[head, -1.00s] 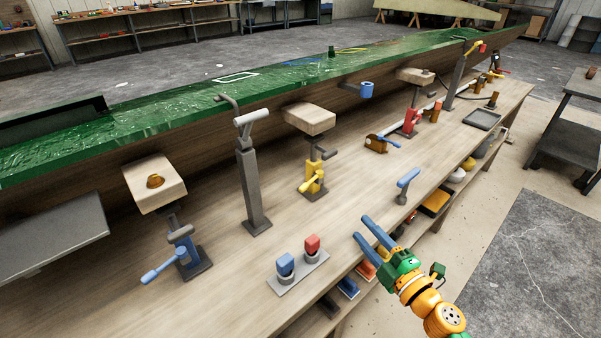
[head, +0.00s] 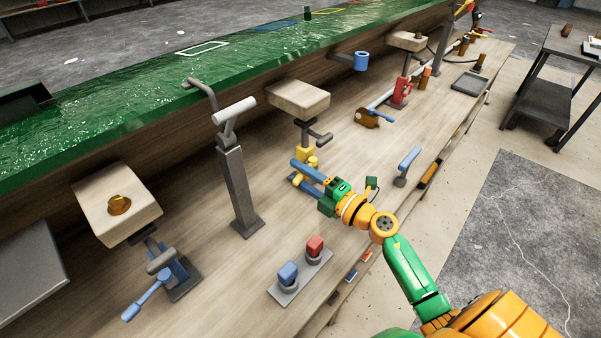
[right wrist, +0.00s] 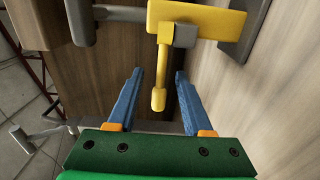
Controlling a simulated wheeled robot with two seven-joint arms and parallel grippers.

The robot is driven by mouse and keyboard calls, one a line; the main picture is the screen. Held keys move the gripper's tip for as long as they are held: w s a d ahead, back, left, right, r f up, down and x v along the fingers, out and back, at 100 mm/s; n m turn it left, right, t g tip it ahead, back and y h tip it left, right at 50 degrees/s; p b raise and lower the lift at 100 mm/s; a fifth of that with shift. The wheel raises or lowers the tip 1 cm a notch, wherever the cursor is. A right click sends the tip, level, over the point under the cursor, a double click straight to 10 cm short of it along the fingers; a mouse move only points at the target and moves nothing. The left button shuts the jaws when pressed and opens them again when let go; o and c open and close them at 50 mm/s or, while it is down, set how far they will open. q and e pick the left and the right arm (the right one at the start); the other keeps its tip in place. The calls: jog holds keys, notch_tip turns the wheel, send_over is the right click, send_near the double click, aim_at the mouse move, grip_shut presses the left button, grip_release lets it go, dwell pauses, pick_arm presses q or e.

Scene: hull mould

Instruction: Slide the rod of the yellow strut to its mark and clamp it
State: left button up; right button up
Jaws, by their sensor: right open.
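The yellow strut (head: 305,154) stands on the bench under the green hull, with a wooden block (head: 298,97) on top and a grey handle (head: 319,137) at its side. Its lower part is partly hidden by my right gripper (head: 293,169). In the right wrist view the yellow body (right wrist: 218,22) is at the top, and a yellow lever (right wrist: 159,98) hangs down from a grey clamp piece (right wrist: 184,36). The blue fingers of my right gripper (right wrist: 159,72) are open on either side of this lever, with gaps visible. No mark is clear. My left gripper is not in view.
A grey post (head: 238,185) stands to the left, and a blue strut (head: 180,277) beyond it. A plate with blue and red knobs (head: 301,278) lies near the front edge. A blue-handled lever (head: 408,166) stands to the right. Bare bench lies between them.

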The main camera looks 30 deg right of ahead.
grip_shut()
jog(key=shift+d+r, duration=0.1)
dwell(1.3)
